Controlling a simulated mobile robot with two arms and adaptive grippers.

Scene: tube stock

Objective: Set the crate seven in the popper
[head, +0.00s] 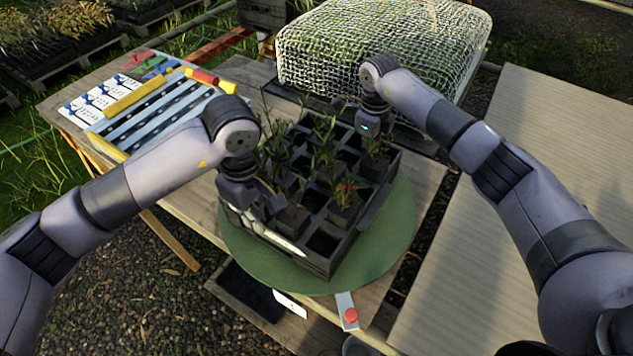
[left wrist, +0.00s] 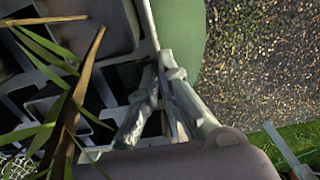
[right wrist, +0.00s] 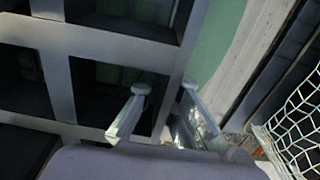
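The black crate (head: 330,262), a grid of square cells with several grassy seedlings, sits on a round green plate (head: 385,255) on the wooden table. My left gripper (head: 262,208) is at the crate's near left side; in the left wrist view its fingers (left wrist: 160,85) close in on the crate wall from both sides. My right gripper (head: 366,122) is at the far right side; in the right wrist view its fingers (right wrist: 165,95) straddle the outer wall, apart, with one over a cell. I cannot tell for sure which thing is the popper.
A blue-grey rack with dark rows (head: 150,115) and yellow bars lies on the table's left. A net-covered block (head: 385,50) stands behind the crate. A bare board (head: 500,200) lies on the right. A red knob (head: 350,315) sits at the table's near edge.

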